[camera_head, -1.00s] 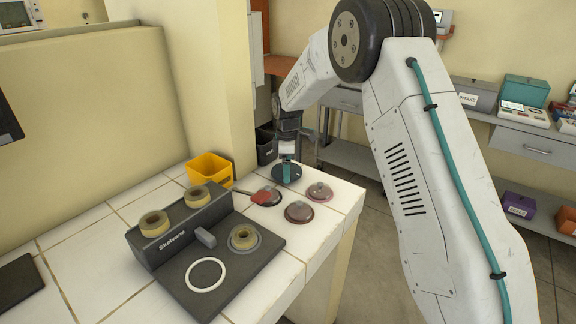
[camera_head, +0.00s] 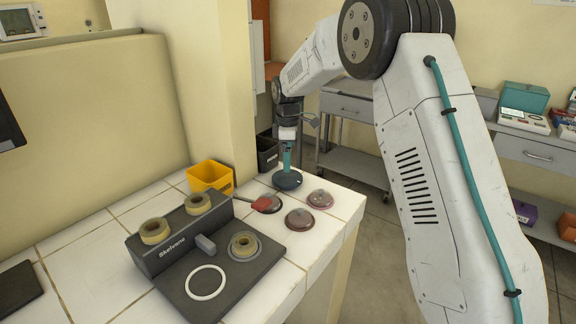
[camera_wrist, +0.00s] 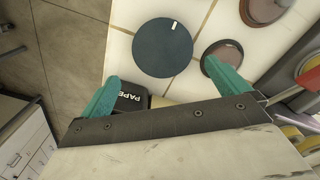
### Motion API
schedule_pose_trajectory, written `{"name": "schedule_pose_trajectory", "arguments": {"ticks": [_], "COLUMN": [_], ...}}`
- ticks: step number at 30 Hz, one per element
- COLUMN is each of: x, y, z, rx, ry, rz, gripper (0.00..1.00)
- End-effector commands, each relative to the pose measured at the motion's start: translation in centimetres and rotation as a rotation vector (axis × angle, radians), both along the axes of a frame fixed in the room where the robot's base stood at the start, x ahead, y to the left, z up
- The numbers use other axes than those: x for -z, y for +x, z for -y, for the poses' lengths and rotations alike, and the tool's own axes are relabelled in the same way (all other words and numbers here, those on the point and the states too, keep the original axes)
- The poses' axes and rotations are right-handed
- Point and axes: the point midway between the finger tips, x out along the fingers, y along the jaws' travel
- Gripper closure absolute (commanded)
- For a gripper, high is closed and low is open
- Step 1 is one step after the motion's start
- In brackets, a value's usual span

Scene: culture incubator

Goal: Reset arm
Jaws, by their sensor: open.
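My gripper (camera_head: 287,152) hangs down over the far end of the tiled counter (camera_head: 341,201). Its teal fingers are spread wide in the wrist view (camera_wrist: 163,85), with nothing between their tips. A dark blue-teal round disc (camera_head: 287,180) lies flat on the tiles below the gripper. In the wrist view the disc (camera_wrist: 162,48) shows whole, beyond the fingertips.
Lidded dishes (camera_head: 300,218) lie near the disc, one with a red-tipped tool (camera_head: 263,204). A grey device (camera_head: 180,232) with tan rings stands nearer. A yellow bin (camera_head: 211,177) and black bin (camera_head: 267,152) stand by the wall pillar. A metal cart (camera_head: 350,160) is behind.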

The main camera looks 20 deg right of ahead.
Motion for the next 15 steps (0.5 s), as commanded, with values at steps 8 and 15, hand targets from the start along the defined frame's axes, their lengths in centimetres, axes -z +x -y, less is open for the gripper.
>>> {"name": "schedule_pose_trajectory", "arguments": {"ticks": [8,15], "x": [-1.46,-1.43], "y": [0.0,0.0], "z": [0.01,0.0], "rx": [0.0,0.009], "ry": [0.0,0.0], "rz": [0.0,-0.001], "gripper": [0.0,0.0]}}
